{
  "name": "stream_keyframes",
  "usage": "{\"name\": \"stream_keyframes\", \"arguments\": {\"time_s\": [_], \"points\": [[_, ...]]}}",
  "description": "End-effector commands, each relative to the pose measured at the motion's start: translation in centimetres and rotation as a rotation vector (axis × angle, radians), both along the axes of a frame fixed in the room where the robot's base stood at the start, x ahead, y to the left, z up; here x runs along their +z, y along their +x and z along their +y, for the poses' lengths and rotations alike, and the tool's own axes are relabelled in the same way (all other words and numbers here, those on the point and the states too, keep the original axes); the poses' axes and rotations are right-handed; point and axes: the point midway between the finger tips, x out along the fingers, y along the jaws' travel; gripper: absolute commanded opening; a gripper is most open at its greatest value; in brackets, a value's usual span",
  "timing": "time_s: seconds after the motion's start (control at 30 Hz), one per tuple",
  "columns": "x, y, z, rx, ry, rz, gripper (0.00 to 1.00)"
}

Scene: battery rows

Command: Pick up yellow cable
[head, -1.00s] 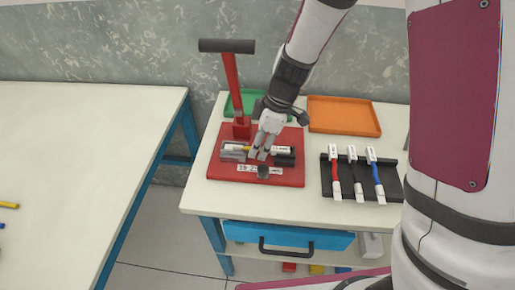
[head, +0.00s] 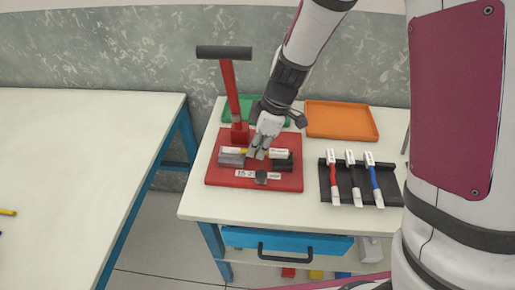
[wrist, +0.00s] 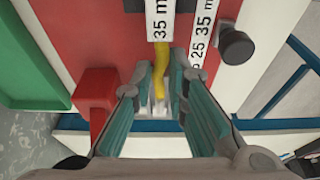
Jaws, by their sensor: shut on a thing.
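The yellow cable (head: 248,152) has white labelled ends and lies across the red press on the small table. In the wrist view the yellow cable (wrist: 160,78) runs between the fingers, with a white "35 m" label beyond them. My gripper (head: 259,150) is over the middle of the press, pointing down. In the wrist view my gripper (wrist: 154,88) has its fingers on both sides of the cable and is shut on it. The fingers hide part of the cable in the head view. I cannot tell whether the cable is clear of the press blocks.
The red press (head: 215,172) has a tall lever (head: 230,90) just left of my gripper. A black rack (head: 390,190) with red, black and blue cables stands to the right. An orange tray (head: 342,121) and a green tray (head: 240,104) are behind.

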Motion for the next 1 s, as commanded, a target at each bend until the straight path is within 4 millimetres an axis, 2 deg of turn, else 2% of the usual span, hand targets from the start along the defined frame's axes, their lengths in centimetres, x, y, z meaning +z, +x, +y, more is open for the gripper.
{"name": "stream_keyframes", "arguments": {"time_s": [0.2,0.5,0.7,0.9,1.0], "points": [[2.8,-0.2,0.0,0.0,0.0,-0.003,0.0],[3.2,-7.0,-0.4,-0.001,0.001,-0.002,0.0],[3.5,-10.7,-0.7,0.0,0.0,-0.002,0.0],[3.8,-13.7,-0.8,0.0,0.0,-0.001,0.0],[4.0,-13.9,-0.7,0.001,0.003,0.002,0.0]]}}
